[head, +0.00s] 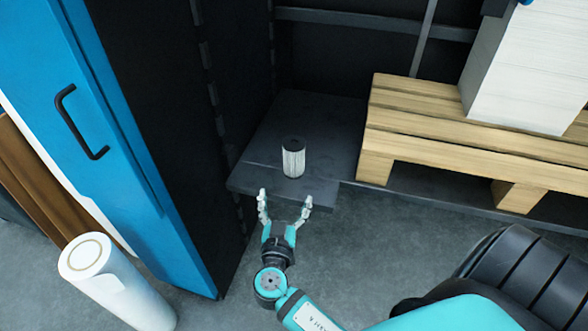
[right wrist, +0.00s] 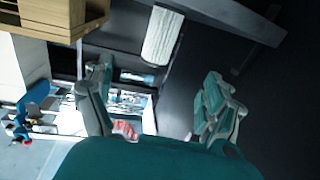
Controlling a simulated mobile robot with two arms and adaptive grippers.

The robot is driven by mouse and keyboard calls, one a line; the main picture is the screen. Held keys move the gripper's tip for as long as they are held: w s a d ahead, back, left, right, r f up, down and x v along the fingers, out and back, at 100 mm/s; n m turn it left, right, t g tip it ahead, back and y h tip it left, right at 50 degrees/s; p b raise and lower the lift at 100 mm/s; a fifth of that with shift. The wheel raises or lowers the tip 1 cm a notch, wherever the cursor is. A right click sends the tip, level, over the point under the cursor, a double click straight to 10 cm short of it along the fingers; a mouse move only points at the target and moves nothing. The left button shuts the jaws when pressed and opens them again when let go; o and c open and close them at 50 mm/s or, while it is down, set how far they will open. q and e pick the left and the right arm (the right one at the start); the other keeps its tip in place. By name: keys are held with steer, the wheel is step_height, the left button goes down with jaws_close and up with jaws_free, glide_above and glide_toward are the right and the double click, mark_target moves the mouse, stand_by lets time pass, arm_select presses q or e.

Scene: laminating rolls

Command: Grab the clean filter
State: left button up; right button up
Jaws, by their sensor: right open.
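The clean filter (head: 293,160) is a white pleated cylinder with a black top. It stands upright on a dark shelf (head: 263,179) in the head view. My right gripper (head: 285,198) is open in front of the shelf edge, just short of the filter, with its fingers pointing toward it. In the right wrist view the white filter (right wrist: 162,37) shows ahead, between and beyond the spread fingers of my right gripper (right wrist: 155,95). Nothing is between the fingers. My left gripper is not in view.
A wooden pallet (head: 440,145) with a white stack (head: 530,75) stands right of the filter. A dark cabinet side and blue door (head: 120,150) with a black handle are at left. A white roll (head: 115,285) stands on the grey floor at lower left.

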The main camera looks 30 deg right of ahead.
mark_target(292, 158)
steer(key=x, duration=0.8)
steer(key=r+p+x, duration=0.1)
steer(key=x, duration=0.3)
steer(key=shift+d, duration=0.15)
steer(key=x, duration=0.4)
steer(key=shift+w+r, duration=0.1)
steer(key=shift+r, duration=0.2)
steer(key=shift+w+d, duration=0.35)
steer(key=shift+w, duration=0.05)
steer(key=c, duration=1.3)
